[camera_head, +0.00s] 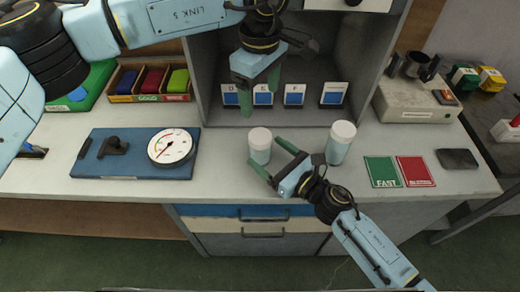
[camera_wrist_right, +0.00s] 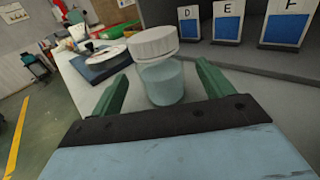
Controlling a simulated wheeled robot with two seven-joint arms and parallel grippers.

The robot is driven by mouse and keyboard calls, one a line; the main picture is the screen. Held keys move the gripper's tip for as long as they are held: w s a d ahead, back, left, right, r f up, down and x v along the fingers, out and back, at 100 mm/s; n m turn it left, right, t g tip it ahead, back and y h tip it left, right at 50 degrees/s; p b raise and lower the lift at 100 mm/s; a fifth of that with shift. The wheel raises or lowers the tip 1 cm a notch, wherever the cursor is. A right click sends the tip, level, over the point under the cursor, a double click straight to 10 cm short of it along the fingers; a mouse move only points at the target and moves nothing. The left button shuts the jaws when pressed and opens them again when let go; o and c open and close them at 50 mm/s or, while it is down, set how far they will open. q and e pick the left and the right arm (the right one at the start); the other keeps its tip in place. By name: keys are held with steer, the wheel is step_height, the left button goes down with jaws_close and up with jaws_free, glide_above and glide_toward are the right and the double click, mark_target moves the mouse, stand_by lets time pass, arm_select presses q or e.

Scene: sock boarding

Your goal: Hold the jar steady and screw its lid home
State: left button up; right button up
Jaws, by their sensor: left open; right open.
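A pale translucent jar (camera_head: 260,153) with a white lid (camera_head: 260,135) stands upright near the front of the counter. In the right wrist view the jar body (camera_wrist_right: 165,84) and its ribbed lid (camera_wrist_right: 153,43) show between my green fingers. The lid sits on top; I cannot tell how tightly. My right gripper (camera_head: 270,158) is open, its fingers pointing at the jar from the front right, one on each side, with no clear contact. My left gripper (camera_head: 260,94) is open and empty, pointing down behind and above the jar, in front of the lettered cards.
A second lidded jar (camera_head: 338,150) stands close to the right of my right gripper. A blue board (camera_head: 130,172) with a dial gauge (camera_head: 171,147) lies left. Lettered cards (camera_head: 294,95) stand in the cubby behind. Green (camera_head: 382,172) and red (camera_head: 415,171) cards lie right.

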steer(key=v, duration=0.9)
steer(key=shift+s+d+b, duration=0.15)
steer(key=shift+d+b, duration=0.05)
steer(key=shift+b, duration=0.1)
